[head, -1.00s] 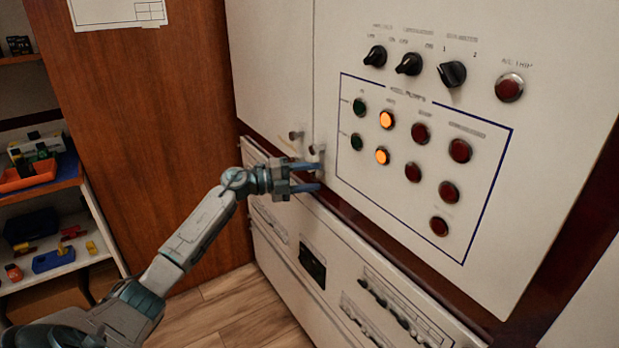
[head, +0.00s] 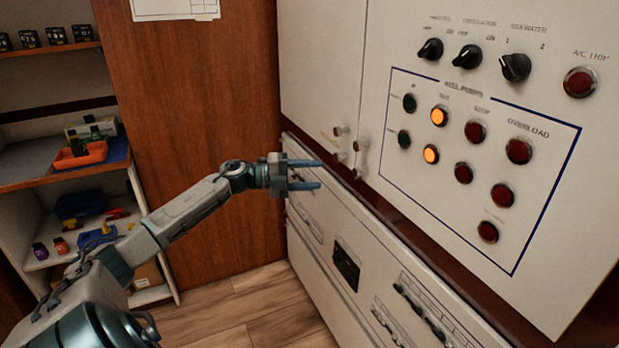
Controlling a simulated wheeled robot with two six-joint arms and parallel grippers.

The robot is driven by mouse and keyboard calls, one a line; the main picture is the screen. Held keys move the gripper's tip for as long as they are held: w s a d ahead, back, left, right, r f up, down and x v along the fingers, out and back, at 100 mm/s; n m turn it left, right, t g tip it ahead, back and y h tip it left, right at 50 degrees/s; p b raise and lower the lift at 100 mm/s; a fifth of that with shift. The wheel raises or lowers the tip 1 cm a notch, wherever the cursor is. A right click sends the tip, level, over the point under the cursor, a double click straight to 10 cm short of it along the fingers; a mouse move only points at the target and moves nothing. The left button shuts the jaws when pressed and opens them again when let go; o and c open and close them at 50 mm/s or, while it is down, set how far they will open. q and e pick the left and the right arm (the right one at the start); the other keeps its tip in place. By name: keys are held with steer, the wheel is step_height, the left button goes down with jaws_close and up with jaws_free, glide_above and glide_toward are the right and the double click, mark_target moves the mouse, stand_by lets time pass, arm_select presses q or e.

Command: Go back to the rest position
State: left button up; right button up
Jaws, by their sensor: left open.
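My left gripper (head: 306,174) is open and empty. Its two blue fingers point right, in front of the cabinet's lower edge and left of the two small door knobs (head: 340,131). A gap shows between the fingertips and the knobs. The white control cabinet (head: 318,60) has its doors closed. Its panel carries black rotary switches (head: 467,57), green lamps or buttons (head: 410,103), two lit orange lamps (head: 439,117) and several dark red ones (head: 519,151). My right gripper is not in view.
A lower white cabinet with breaker rows (head: 412,303) runs below the panel. A brown wooden wall (head: 200,110) stands behind my arm. Shelves at left hold an orange tray (head: 80,154) and small items. Wooden floor (head: 240,305) is clear in the lower middle.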

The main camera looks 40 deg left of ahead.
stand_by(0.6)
